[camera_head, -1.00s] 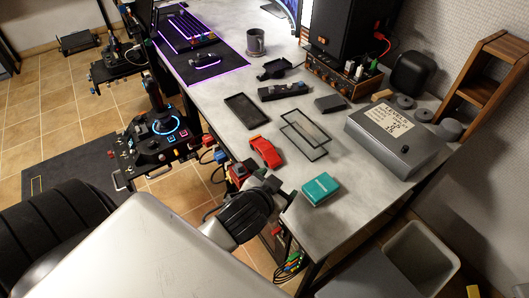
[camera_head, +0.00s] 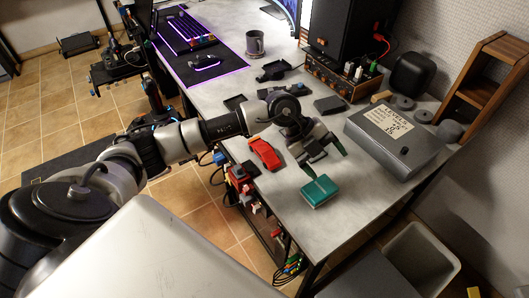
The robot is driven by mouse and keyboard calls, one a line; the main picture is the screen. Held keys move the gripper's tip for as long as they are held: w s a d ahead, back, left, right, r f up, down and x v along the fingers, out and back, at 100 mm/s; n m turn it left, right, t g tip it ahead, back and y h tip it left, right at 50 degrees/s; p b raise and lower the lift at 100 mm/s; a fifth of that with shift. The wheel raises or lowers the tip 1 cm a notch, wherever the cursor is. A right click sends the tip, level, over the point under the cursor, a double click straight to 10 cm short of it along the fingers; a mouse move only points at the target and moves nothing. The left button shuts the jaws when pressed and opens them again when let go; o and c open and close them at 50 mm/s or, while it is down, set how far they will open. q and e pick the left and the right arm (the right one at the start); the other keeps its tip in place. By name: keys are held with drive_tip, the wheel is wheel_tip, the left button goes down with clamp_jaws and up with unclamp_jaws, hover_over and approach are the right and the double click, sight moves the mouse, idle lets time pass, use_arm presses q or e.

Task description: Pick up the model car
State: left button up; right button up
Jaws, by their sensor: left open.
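The red model car (camera_head: 265,153) lies on the grey desk (camera_head: 272,200) near its front left edge, fully visible. My left arm reaches in from the left across the desk. My left gripper (camera_head: 323,157) is open and empty, over the desk to the right of the car. The car is outside the jaws, beside the wrist. My right gripper is not in view.
A teal box (camera_head: 320,191) lies below the gripper. A grey metal box (camera_head: 392,140) with a label is to the right. A mug (camera_head: 255,43) and keyboard (camera_head: 185,30) stand farther back. The desk's near right part is clear.

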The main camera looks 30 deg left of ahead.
use_arm(q)
drive_tip(key=w+a+n+y, duration=0.2)
drive_tip(key=a+y, duration=0.3)
drive_tip(key=a, duration=0.6)
drive_tip(key=n+g+y, duration=0.2)
drive_tip(key=y, duration=0.2)
hover_over(264, 148)
drive_tip(key=f, duration=0.4)
drive_tip(key=shift+w+d+f, duration=0.1)
drive_tip(key=shift+d+f, duration=0.05)
drive_tip(key=shift+d, duration=0.25)
drive_tip(key=f, duration=0.4)
drive_tip(key=shift+a+f+p, duration=0.35)
drive_tip(key=shift+a+p, duration=0.05)
drive_tip(key=shift+f, duration=0.5)
drive_tip(key=c, duration=1.1)
drive_tip(key=shift+r, duration=0.1)
